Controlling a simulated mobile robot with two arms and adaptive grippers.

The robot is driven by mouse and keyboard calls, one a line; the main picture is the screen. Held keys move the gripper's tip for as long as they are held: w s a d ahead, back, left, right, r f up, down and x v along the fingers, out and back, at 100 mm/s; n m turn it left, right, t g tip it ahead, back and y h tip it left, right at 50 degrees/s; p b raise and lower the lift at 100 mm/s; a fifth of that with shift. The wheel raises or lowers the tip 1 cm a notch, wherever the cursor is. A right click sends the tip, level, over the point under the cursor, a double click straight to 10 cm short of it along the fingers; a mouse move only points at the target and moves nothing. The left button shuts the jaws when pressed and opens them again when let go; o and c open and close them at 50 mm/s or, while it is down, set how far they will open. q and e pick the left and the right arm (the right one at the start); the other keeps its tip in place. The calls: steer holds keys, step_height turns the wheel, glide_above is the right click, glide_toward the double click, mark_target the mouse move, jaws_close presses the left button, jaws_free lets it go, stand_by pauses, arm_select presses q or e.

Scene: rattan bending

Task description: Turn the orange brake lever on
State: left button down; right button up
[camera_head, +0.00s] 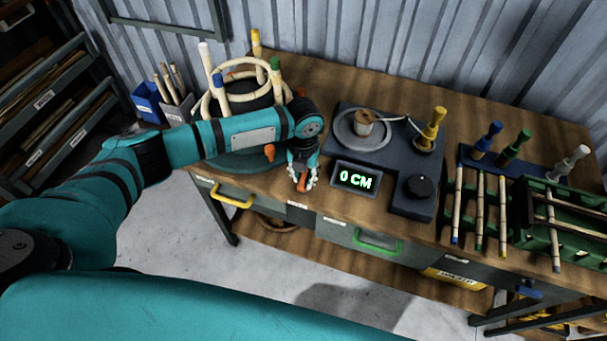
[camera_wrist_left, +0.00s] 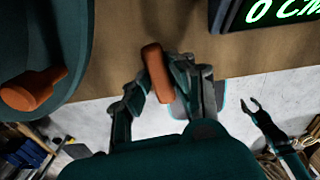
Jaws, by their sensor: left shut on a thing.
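My left gripper (camera_head: 303,184) is at the front edge of the workbench, just left of the display. Its fingers are shut on an orange lever (camera_wrist_left: 157,73), which stands between them in the left wrist view. A second orange handle (camera_head: 270,152) sticks out from the round teal base behind the gripper; it also shows in the left wrist view (camera_wrist_left: 33,90). I cannot tell how the held lever is mounted, as the fingers hide part of it. My right gripper (camera_wrist_left: 250,104) hangs open and empty beyond the bench edge.
The display (camera_head: 356,180) reads 0 CM. A dark control unit with a black knob (camera_head: 420,187) and a yellow-handled peg (camera_head: 433,128) stands right of my gripper. Rattan rings and coloured posts rise from the teal base. Rattan sticks and a green crate (camera_head: 589,225) lie far right.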

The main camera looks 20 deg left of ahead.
mark_target(304, 178)
arm_select(q)
steer(key=shift+m, duration=0.5)
steer(key=c, duration=1.2)
jaws_free()
steer(key=shift+o, duration=0.2)
step_height(304, 178, up, 12)
